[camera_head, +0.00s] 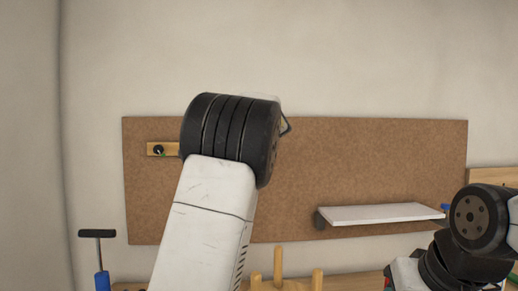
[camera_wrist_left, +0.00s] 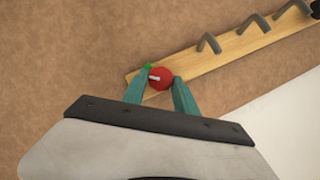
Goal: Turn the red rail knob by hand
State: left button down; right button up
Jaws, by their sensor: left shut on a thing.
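The red knob (camera_wrist_left: 160,76) sits near one end of a wooden rail (camera_wrist_left: 190,68) in the left wrist view. It is round and red, with a short pale bar across its face. My left gripper (camera_wrist_left: 163,82) has its two teal fingers on either side of the knob and is shut on it. A small green spot shows by one fingertip. In the head view my left arm hides the knob and the gripper; only the left end of the rail (camera_head: 153,149), with a black knob (camera_head: 158,150), shows. My right gripper is not visible.
The rail also carries grey hooks (camera_wrist_left: 208,43). A brown board (camera_head: 340,165) backs it on the wall. A white shelf (camera_head: 380,213) is on the board's lower right. Below are wooden pegs (camera_head: 278,267) and a blue-handled tool (camera_head: 101,278).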

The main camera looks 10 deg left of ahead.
pick_arm(q)
jog(key=shift+d+f+m+y, duration=0.15)
jog(key=shift+m+y, duration=0.55)
jog(key=shift+m, duration=0.5)
jog(key=c, duration=1)
grip_release()
jog(key=v, duration=0.7)
jog(key=shift+s+d, duration=0.2)
jog(key=shift+s, duration=0.1)
jog(key=shift+f, duration=0.1)
